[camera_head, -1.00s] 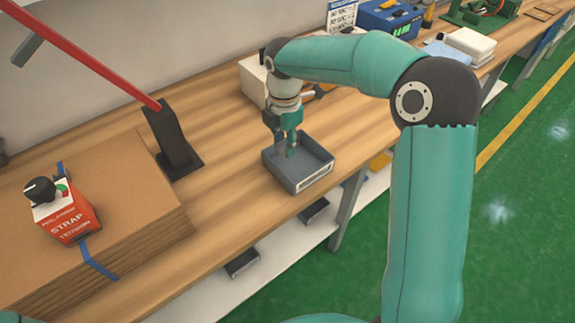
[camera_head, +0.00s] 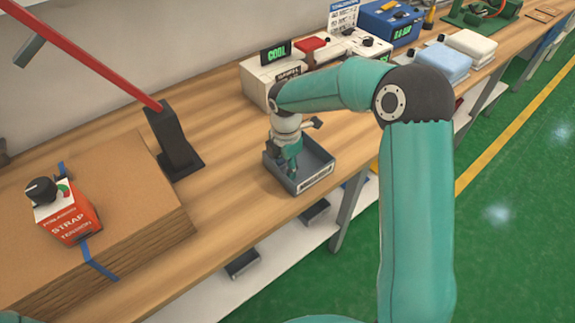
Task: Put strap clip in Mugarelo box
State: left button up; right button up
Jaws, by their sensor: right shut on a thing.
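A grey open box (camera_head: 322,176) with a pale label on its front sits on the wooden bench; the label is too small to read. My right gripper (camera_head: 288,168) points down at the left part of this box, with its fingers at or below rim level. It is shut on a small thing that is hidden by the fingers. I cannot make out the strap clip as a separate object. My left gripper is out of view.
A red and white strap tensioner box (camera_head: 68,216) stands on stacked cardboard (camera_head: 120,200) at left. A black post (camera_head: 174,140) with a red bar rises beside it. White devices (camera_head: 262,78) stand behind my right arm. Bare bench lies left of the grey box.

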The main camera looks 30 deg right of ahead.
jog(key=o, duration=0.9)
jog(key=shift+f, duration=0.1)
jog(key=shift+o, duration=0.2)
notch_tip(320, 180, up, 12)
jog(key=shift+s, duration=0.1)
